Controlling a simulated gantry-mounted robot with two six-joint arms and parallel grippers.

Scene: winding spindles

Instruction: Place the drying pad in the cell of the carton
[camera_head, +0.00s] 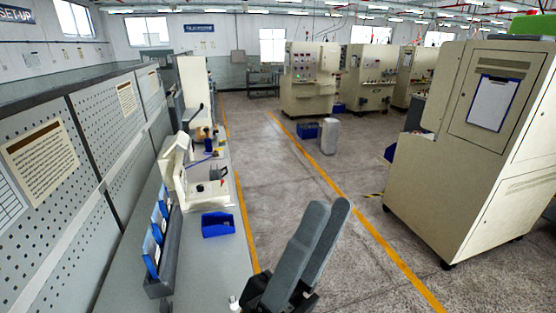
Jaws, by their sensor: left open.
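My left gripper (329,210) rises from the bottom middle of the head view. Its two grey fingers are close together in the picture, with a narrow gap between them; it is open, and I see nothing held. It appears in front of the floor, right of the workbench. I cannot make out a drying pad or a carton with cells in this view. My right gripper is not in view.
A grey workbench (205,270) runs along the left under a perforated panel (100,115). On it are a small blue bin (218,225), a rack with blue holders (160,285) and a cream machine (180,175). A large cream cabinet (455,170) stands right. The floor between is mostly clear.

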